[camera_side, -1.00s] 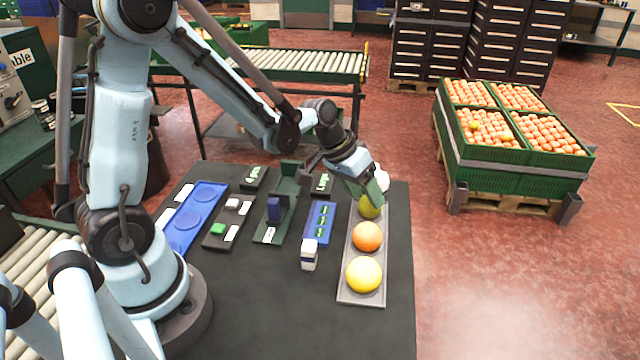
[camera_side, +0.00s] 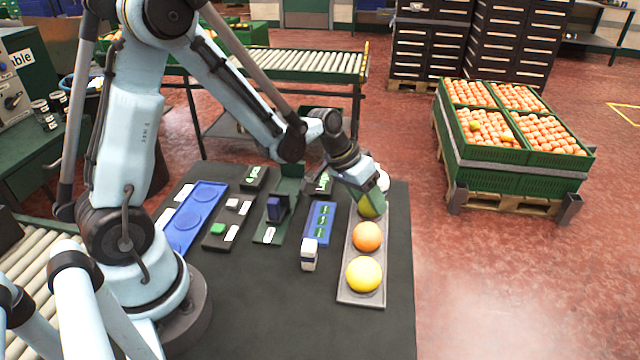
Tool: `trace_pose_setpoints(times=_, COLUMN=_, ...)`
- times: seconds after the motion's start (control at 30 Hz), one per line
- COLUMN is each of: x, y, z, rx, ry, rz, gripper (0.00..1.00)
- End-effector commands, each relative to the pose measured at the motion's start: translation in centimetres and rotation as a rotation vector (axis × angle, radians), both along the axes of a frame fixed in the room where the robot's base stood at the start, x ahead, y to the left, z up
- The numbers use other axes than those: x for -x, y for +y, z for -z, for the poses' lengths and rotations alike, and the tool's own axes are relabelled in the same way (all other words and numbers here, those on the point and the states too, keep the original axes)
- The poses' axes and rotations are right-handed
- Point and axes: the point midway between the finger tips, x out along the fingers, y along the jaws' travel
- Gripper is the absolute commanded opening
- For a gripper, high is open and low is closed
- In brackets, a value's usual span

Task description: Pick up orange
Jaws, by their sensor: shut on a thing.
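A grey tray (camera_side: 351,291) on the dark table holds a row of round fruit. The orange (camera_side: 367,237) sits in the middle of the row, with nothing touching it from above. A larger yellow fruit (camera_side: 364,274) sits at the near end. A yellow-green fruit (camera_side: 367,210) is at the far end, its upper part hidden by my gripper (camera_side: 371,195). My gripper points down and is shut on this yellow-green fruit, beyond the orange. I cannot tell whether that fruit is lifted off the tray.
A white round thing (camera_side: 382,180) stands just behind my gripper. Left of the tray are a blue panel (camera_side: 319,224), a small white block (camera_side: 309,256) and a dark green stand (camera_side: 278,212). The table's near part is clear. Crates of oranges (camera_side: 515,150) stand on the floor at right.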

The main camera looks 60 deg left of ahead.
Motion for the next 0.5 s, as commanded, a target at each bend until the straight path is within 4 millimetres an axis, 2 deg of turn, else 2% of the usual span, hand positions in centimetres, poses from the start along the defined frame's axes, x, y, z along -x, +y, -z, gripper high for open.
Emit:
trace_pose_setpoints(times=0.27, x=0.0, y=0.0, z=-1.1, rx=0.0, ry=0.0, rz=0.0, gripper=0.21)
trace_pose_setpoints(times=0.47, x=0.1, y=0.0, z=-4.2, rx=0.0, ry=0.0, rz=0.0, gripper=0.21)
trace_pose_setpoints(times=0.5, x=0.5, y=-0.9, z=-4.7, rx=0.0, ry=0.001, rz=0.005, gripper=0.21)
